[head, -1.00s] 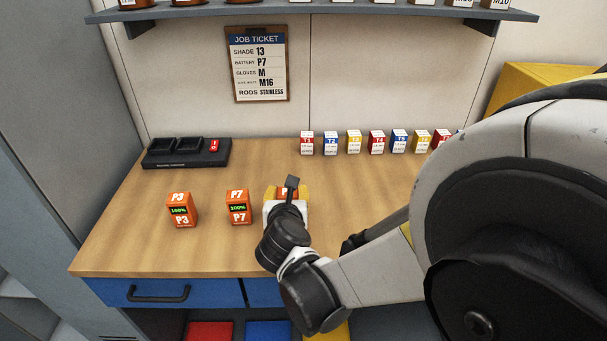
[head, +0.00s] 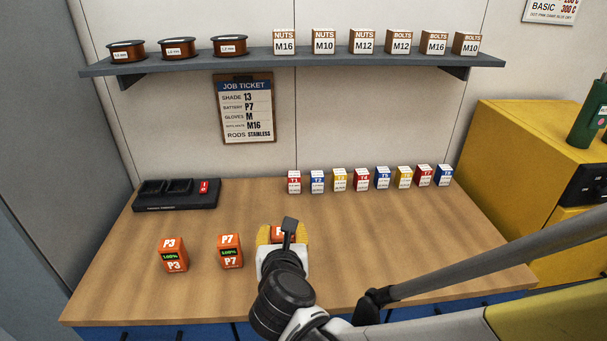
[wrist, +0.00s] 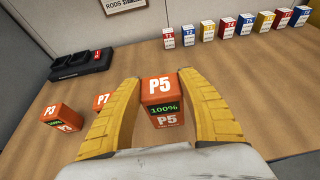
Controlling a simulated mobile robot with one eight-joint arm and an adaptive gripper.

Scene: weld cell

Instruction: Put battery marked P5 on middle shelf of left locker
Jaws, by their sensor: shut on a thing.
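The orange battery marked P5 (wrist: 160,90) sits between the yellow fingers of my gripper (wrist: 155,105) in the wrist view, its 100% display facing the camera. My gripper is shut on it. In the head view my gripper (head: 283,236) covers most of the battery, and only a bit of its orange top (head: 277,233) shows. It is over the workbench, to the right of the other batteries. I cannot tell whether the battery touches the bench top. The left locker and its middle shelf are not identifiable in these frames.
Batteries P3 (head: 173,255) and P7 (head: 230,251) stand on the wooden bench (head: 330,215) to the left. A black charger (head: 177,195) and a row of small coloured boxes (head: 361,180) are behind. A shelf (head: 290,61) hangs above. A yellow cabinet (head: 530,135) stands right.

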